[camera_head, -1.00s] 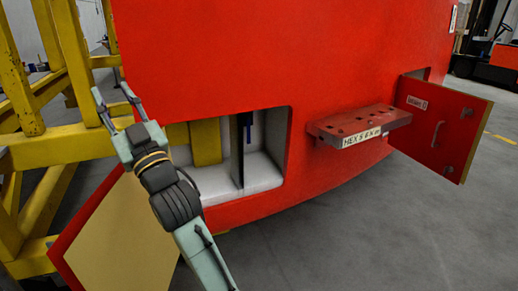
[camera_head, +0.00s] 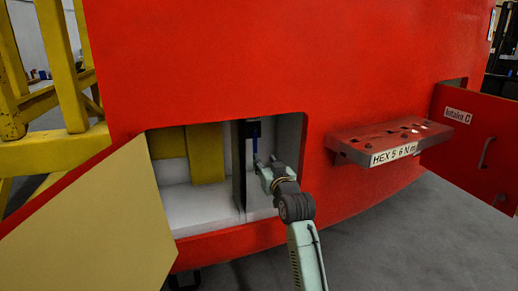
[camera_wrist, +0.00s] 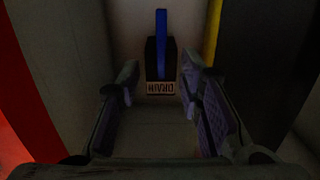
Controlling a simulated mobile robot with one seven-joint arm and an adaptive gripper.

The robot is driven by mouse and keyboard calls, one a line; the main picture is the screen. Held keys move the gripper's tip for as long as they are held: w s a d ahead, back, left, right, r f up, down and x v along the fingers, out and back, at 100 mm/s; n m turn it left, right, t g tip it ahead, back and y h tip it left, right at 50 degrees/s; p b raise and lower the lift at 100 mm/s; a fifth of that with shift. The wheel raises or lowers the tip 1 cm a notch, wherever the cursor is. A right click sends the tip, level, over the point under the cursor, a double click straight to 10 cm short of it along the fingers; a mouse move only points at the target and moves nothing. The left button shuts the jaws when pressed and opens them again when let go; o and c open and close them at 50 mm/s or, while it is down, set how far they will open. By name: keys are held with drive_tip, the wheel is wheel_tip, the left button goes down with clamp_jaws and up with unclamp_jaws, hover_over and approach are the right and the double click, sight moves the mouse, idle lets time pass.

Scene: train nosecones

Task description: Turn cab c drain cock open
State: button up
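The drain cock has a long blue handle (camera_wrist: 161,40) on a black body (camera_wrist: 151,57), with a small label (camera_wrist: 160,88) that seems to read DRAIN, upside down. In the wrist view the handle stands upright in the picture, ahead of my gripper (camera_wrist: 160,72). The blue handle also shows in the head view (camera_head: 256,136) inside the open red compartment, right of a dark divider. My gripper (camera_head: 266,163) is at the compartment's opening, just below the handle in that view. Its fingers are apart, with nothing between them. The handle looks clear of the fingers.
The compartment has a dark divider (camera_head: 239,165) close left of my gripper and yellow blocks (camera_head: 206,153) further left. Its door (camera_head: 85,225) hangs open at left. A tool shelf (camera_head: 375,138) marked HEX juts out at right, before another open door (camera_head: 470,140).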

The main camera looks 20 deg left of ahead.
sight(256, 148)
drive_tip(key=p+x, duration=0.1)
drive_tip(key=x, duration=0.8)
drive_tip(key=shift+w+a, duration=0.2)
drive_tip(key=shift+a, duration=0.1)
drive_tip(key=shift+c, duration=0.4)
clamp_jaws()
